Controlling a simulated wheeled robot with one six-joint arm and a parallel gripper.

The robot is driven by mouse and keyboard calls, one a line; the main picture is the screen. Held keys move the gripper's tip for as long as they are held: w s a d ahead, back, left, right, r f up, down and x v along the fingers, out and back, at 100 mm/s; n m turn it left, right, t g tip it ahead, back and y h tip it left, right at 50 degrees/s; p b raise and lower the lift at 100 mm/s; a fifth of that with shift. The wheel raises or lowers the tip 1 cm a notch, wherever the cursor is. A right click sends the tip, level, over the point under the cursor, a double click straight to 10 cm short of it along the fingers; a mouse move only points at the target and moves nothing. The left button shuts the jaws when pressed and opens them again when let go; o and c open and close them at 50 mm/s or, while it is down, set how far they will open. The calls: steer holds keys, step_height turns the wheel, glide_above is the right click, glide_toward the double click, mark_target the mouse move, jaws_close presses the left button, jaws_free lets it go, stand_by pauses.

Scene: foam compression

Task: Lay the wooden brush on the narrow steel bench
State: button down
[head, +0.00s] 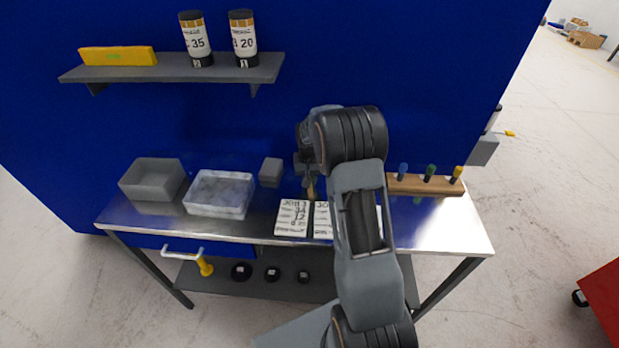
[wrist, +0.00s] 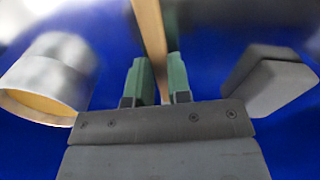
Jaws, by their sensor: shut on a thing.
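The narrow steel bench (head: 450,222) stands against a blue wall, with a shiny top. My gripper (head: 309,178) is above the middle of the bench, partly hidden behind my arm. In the wrist view, its green fingers (wrist: 157,70) are shut on the wooden brush (wrist: 150,28), whose tan handle runs up between them. In the head view, a small brown part of the brush (head: 311,190) shows below the gripper. The rest of the brush is hidden, and I cannot tell how far it is from the bench top.
On the bench are a grey bin (head: 153,180), a clear box (head: 219,194), a grey block (head: 271,172), printed cards (head: 291,218) and a wooden rack (head: 408,186) with coloured pegs. A shelf (head: 175,69) hangs above. A blurred pale cylinder (wrist: 50,78) shows in the wrist view.

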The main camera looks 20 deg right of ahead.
steer(key=shift+s+f, duration=0.1)
steer(key=shift+f, duration=0.15)
steer(key=c, duration=1.3)
jaws_free()
steer(key=shift+f, duration=0.1)
steer(key=shift+o, duration=1.2)
steer(key=shift+f, duration=0.1)
steer(key=s+a+r+b, duration=0.1)
steer(key=s+a+r, duration=0.1)
steer(key=r, duration=0.7)
steer(key=s+a+r, duration=0.1)
steer(key=s+r, duration=0.1)
steer(key=r, duration=0.6)
steer(key=s+a+n+t, duration=0.2)
steer(key=s+a, duration=0.2)
steer(key=s, duration=0.6)
steer(key=s+a+n+t, duration=0.1)
steer(key=s+a, duration=0.3)
steer(key=s, duration=0.5)
steer(key=shift+s+a+f+n+t, duration=0.25)
steer(key=shift+s+f+n+t, duration=0.15)
steer(key=shift+n, duration=0.1)
